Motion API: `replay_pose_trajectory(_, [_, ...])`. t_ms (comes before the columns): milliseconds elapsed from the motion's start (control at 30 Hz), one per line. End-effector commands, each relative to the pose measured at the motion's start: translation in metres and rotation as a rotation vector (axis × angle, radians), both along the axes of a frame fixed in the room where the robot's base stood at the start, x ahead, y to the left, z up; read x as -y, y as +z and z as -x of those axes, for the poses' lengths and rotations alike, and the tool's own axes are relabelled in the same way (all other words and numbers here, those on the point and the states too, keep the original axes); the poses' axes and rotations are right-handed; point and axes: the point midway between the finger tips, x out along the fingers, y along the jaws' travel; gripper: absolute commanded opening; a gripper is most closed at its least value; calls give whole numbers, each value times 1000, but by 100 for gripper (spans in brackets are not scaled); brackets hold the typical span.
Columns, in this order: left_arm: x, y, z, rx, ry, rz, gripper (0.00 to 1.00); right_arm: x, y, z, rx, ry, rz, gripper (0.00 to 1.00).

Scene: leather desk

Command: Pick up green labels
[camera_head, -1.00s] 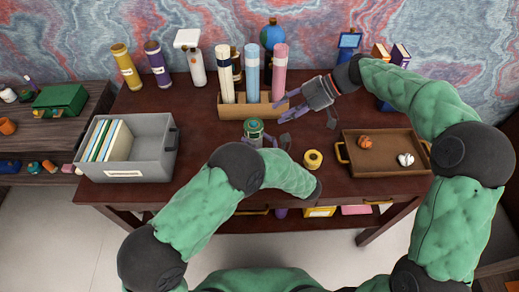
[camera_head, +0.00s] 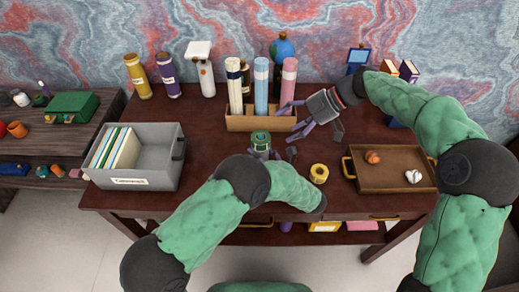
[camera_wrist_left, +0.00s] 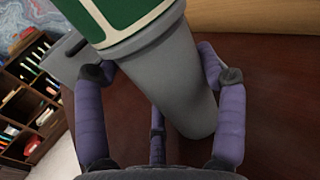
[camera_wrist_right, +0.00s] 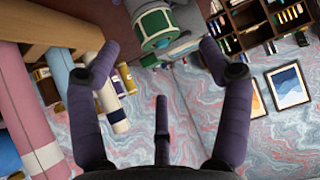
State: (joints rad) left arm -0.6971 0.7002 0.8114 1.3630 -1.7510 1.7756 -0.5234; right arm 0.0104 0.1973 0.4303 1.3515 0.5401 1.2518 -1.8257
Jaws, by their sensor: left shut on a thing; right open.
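A grey cylinder with a green and white band (camera_head: 261,139) is at the middle of the desk, in front of the wooden tube holder; I take it for the green labels. My left gripper (camera_head: 264,153) is shut around it. In the left wrist view the grey body (camera_wrist_left: 185,80) sits between the purple fingers. My right gripper (camera_head: 295,120) is open and empty, above the desk just right of the tube holder. In the right wrist view the green-banded cylinder (camera_wrist_right: 153,28) shows beyond the open fingers. Its lower end is hidden in the head view.
A wooden holder (camera_head: 246,124) with tall rolls stands behind. A yellow roll (camera_head: 319,173) lies right of my left gripper. A brown tray (camera_head: 394,181) with crumpled balls is at the right, a grey bin (camera_head: 161,168) with files at the left. Desk between bin and holder is clear.

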Motion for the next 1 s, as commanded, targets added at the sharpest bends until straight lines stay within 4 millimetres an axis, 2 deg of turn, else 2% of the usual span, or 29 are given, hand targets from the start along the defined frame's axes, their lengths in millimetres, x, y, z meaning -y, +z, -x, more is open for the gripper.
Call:
replay_pose_trajectory(267, [0, 0, 0, 0, 0, 0, 35, -44, 11, 9, 106, 320, 286, 82])
replay_pose_trajectory(500, [0, 0, 0, 0, 0, 0, 35, -74, 33, 7, 233, 551, 593, 82])
replay_pose_trajectory(800, [0, 0, 0, 0, 0, 0, 35, -91, 57, 1, 326, 648, 800, 82])
replay_pose_trajectory(867, [0, 0, 0, 0, 0, 0, 35, -92, 56, 1, 330, 652, 811, 82])
replay_pose_trajectory(1000, [0, 0, 0, 0, 0, 0, 35, -91, 37, 1, 330, 655, 817, 82])
